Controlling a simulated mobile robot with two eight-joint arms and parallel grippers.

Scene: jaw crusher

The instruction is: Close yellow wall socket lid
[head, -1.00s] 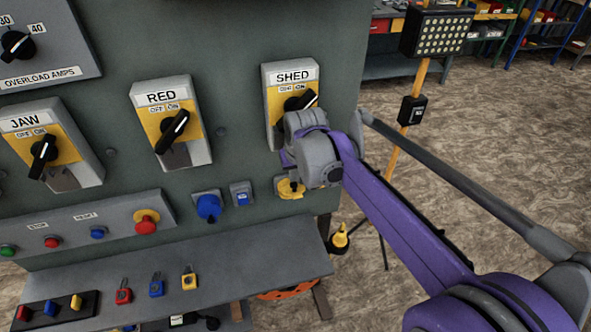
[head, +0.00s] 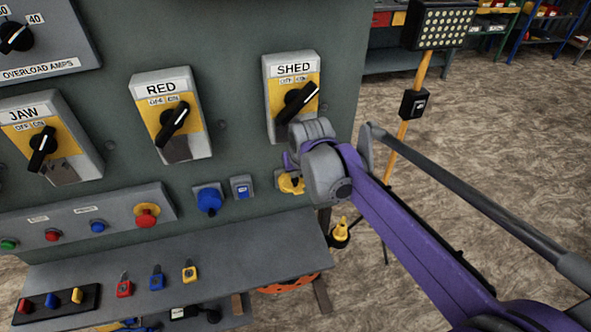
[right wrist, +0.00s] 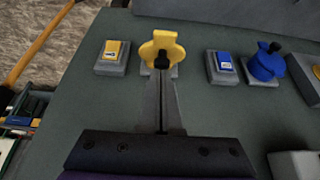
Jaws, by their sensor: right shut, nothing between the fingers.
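The yellow wall socket (head: 291,184) sits low on the right of the grey-green cabinet, below the SHED switch. My right wrist partly covers its surroundings in the head view. In the right wrist view the yellow socket (right wrist: 163,42) shows a rounded yellow lid part; I cannot tell how far the lid is open. My right gripper (right wrist: 163,72) is shut and empty, its narrow fingers reaching toward the socket. The fingertips overlap its near edge in the picture; whether they touch is unclear. My left gripper is out of view.
A yellow switch (right wrist: 114,52) and a blue switch (right wrist: 223,64) flank the socket. A blue socket (head: 209,199) is further along. The SHED switch (head: 293,95) is close above my wrist. A shelf (head: 230,251) with small padlocks juts out below.

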